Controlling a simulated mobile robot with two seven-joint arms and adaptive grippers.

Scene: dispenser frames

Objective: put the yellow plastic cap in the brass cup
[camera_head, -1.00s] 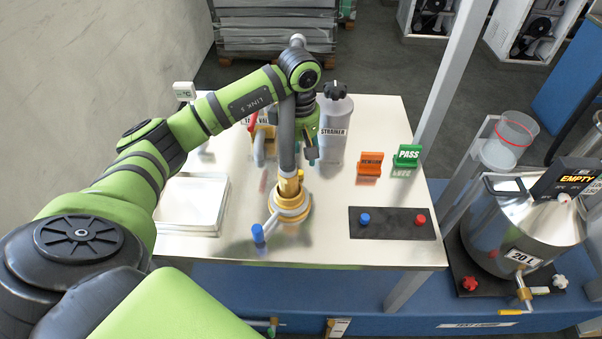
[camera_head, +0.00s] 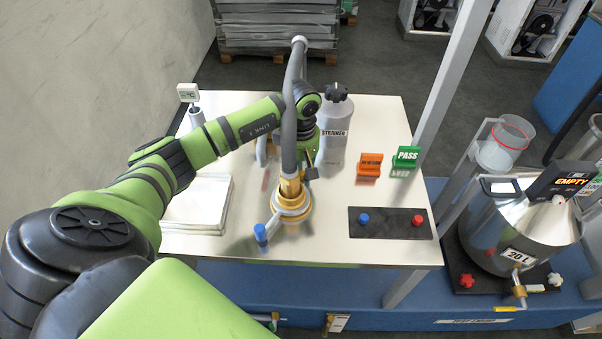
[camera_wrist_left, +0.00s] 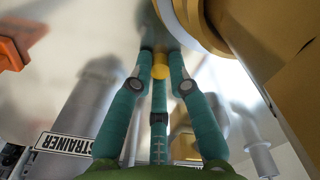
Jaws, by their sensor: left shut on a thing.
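The yellow plastic cap (camera_wrist_left: 159,66) is between the fingertips of my left gripper (camera_wrist_left: 159,76) in the left wrist view. The gripper is shut on it. In the head view the fingers and cap are mostly hidden behind the grey hose and brass valve; my green wrist (camera_head: 310,140) shows just behind them. The brass valve (camera_head: 291,190) stands upright on the table with a wide brass ring at its foot. Large brass surfaces (camera_wrist_left: 262,50) fill the right of the wrist view, close to the cap. I cannot tell which brass part is the cup. My right gripper is not in view.
A grey STRAINER bottle (camera_head: 334,130) stands close right of my wrist. A blue-tipped lever (camera_head: 260,232) sticks out at the valve's front left. A white tray (camera_head: 200,228) lies left. Orange (camera_head: 369,165) and green PASS (camera_head: 405,158) signs and a button panel (camera_head: 390,223) stand right.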

